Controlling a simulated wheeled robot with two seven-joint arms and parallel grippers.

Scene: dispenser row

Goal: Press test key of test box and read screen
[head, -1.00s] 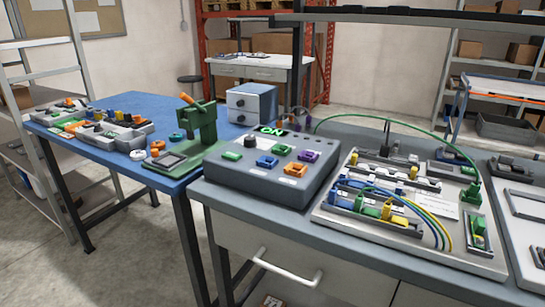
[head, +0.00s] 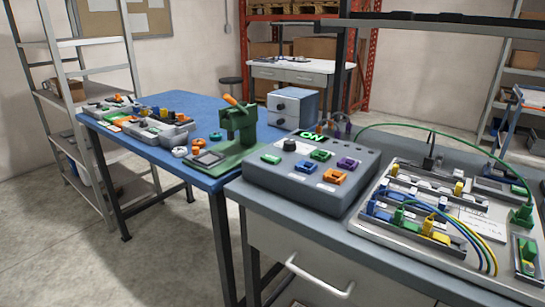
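The test box (head: 305,180) is a grey console on the grey workbench, right of centre. A small screen (head: 312,136) at its back edge shows green lit text that looks like "ON". Its sloped top carries a black knob (head: 289,145), a green key (head: 270,159), a blue block (head: 306,167), another green block (head: 320,155), an orange block (head: 334,177) and a purple block (head: 348,163). Their small white labels are too small to read, so I cannot tell which is the test key. Neither of my grippers shows in the head view.
A wiring board (head: 410,240) with coloured plugs and cables lies right of the box. A green press (head: 237,130) and parts trays (head: 140,122) stand on the blue table (head: 185,104) at left. Grey floor (head: 165,255) is free in front of it.

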